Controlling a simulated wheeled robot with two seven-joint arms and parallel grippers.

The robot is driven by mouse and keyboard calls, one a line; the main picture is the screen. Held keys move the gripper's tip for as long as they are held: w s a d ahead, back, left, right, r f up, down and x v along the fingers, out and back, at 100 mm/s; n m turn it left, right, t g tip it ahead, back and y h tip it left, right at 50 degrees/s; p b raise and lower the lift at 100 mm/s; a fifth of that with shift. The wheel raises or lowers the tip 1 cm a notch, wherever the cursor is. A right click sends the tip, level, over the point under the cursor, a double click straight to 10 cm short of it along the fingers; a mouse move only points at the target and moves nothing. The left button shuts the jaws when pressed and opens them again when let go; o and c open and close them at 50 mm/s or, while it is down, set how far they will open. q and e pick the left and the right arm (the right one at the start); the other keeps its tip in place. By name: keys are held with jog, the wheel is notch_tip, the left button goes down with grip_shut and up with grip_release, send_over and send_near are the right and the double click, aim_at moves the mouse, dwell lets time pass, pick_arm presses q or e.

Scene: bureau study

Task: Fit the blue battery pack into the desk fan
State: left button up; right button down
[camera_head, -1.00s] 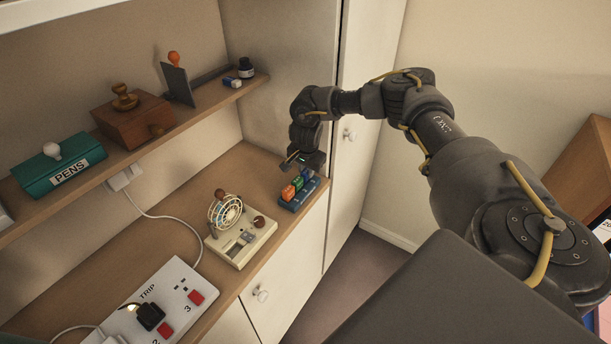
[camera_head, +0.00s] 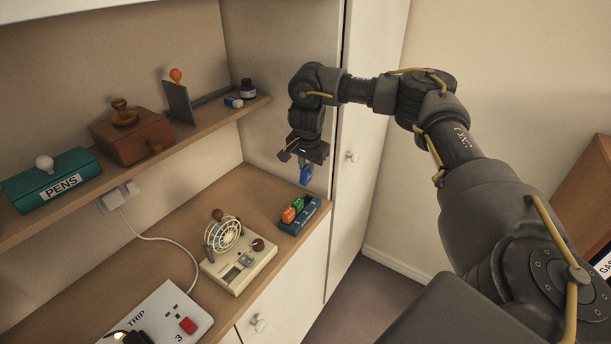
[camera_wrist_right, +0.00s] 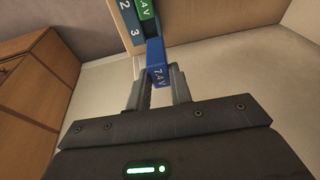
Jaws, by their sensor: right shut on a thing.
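My right gripper (camera_head: 304,168) is shut on the blue battery pack (camera_head: 306,176) and holds it in the air above the battery rack. In the right wrist view the blue pack (camera_wrist_right: 157,62) is between the fingers, marked 7.4V. The rack (camera_head: 299,216) is a blue tray at the counter's right end, with an orange pack (camera_head: 289,215) and a green pack (camera_head: 299,205) in it. The desk fan (camera_head: 238,262) has a cream base with a round cage, a dark knob and a recess in its top. It stands left of the rack. My left gripper is not in view.
A trip switch box (camera_head: 160,318) with a white cable stands at the counter's front left. The shelf above holds a teal PENS box (camera_head: 50,182), a wooden box (camera_head: 133,140) and an ink bottle (camera_head: 248,89). A tall cabinet (camera_head: 350,120) stands behind my right gripper.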

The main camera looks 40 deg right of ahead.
jog(key=s+a+r+n+y+b, duration=0.1)
jog(key=a+r+n, duration=0.2)
jog(key=a, duration=0.4)
jog(key=s+a+r+n+b, duration=0.1)
jog(key=a+r+n, duration=0.1)
jog(key=a, duration=0.5)
jog(key=s+a+r+n+y+b, duration=0.1)
jog(key=s+a+r+n, duration=0.2)
jog(key=s+a, duration=0.6)
jog(key=s+n, duration=0.2)
jog(key=shift+a+n+t+y, duration=0.2)
jog(key=shift+n+t+y, duration=0.1)
jog(key=shift+t+y, duration=0.1)
